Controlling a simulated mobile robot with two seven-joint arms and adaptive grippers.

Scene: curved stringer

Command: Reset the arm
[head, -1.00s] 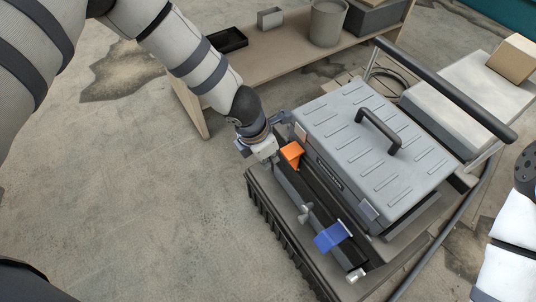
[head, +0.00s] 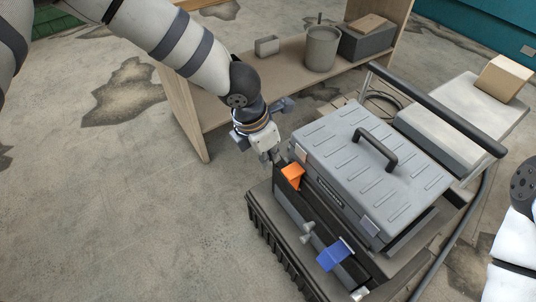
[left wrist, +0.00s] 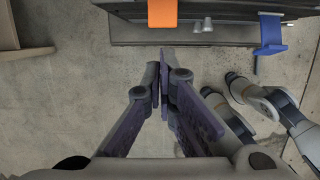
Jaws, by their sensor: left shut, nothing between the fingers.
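My left gripper (head: 272,157) is shut and empty. In the head view it is at the far left corner of the grey toolbox (head: 370,165), near the orange piece (head: 292,176). In the left wrist view its fingertips (left wrist: 163,75) meet over bare floor, apart from the orange piece (left wrist: 162,12) at the top. A blue piece (head: 334,256) sits on the near front edge of the dark tray holding the box. It also shows in the left wrist view (left wrist: 269,35). My right arm shows at the right edge of the head view; its gripper is out of frame.
A wooden shelf (head: 235,98) with a grey bucket (head: 321,48) and bins stands behind my left arm. A black cart handle (head: 440,110) runs along the toolbox's far side. A cardboard box (head: 503,78) lies at the right. The left floor is clear.

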